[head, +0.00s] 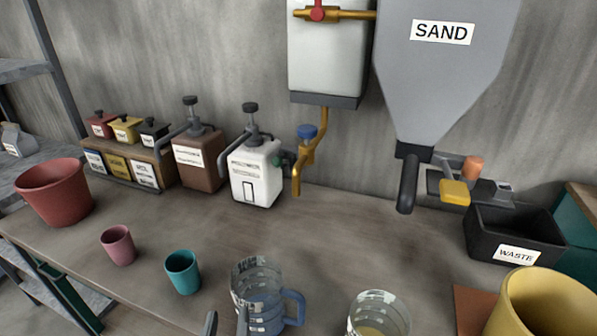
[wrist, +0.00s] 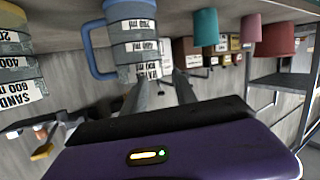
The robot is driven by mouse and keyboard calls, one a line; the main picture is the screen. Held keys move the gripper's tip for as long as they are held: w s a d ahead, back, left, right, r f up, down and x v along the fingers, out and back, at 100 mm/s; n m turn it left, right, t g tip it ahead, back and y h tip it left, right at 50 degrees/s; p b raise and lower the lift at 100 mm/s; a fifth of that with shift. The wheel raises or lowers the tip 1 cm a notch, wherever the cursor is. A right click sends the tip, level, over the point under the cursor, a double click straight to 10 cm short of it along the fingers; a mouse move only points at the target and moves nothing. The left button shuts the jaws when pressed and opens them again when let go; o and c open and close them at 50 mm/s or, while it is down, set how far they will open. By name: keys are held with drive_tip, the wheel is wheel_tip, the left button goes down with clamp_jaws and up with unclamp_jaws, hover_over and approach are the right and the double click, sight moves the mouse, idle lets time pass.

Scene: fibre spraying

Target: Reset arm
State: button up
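My gripper (head: 227,322) shows at the bottom edge of the head view, its two fingers apart with nothing between them. In the wrist view, which is upside down, the open fingers (wrist: 160,80) point toward the workbench. A clear measuring jug with a blue handle (head: 258,292) stands just beyond and to the right of the fingers in the head view; one finger overlaps it in the picture. The jug also shows in the wrist view (wrist: 133,35). The rest of my arm is out of the head view.
A glass container (head: 378,314), teal cup (head: 183,272), pink cup (head: 118,245) and red pot (head: 54,192) stand on the bench (head: 300,232). A yellow pot (head: 543,305) is at right, before the black waste bin (head: 515,236). The sand hopper (head: 440,75) hangs above. The bench middle is clear.

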drive_tip(key=s+d+f+m, duration=0.1)
drive_tip(key=s+d+f, duration=0.3)
drive_tip(key=s+d, duration=0.8)
drive_tip(key=s+d+f+m+h, duration=0.1)
drive_tip(key=s+d+f, duration=0.3)
drive_tip(key=s+d, duration=0.9)
drive_tip(key=d, duration=0.5)
drive_tip(key=shift+d+h, duration=0.3)
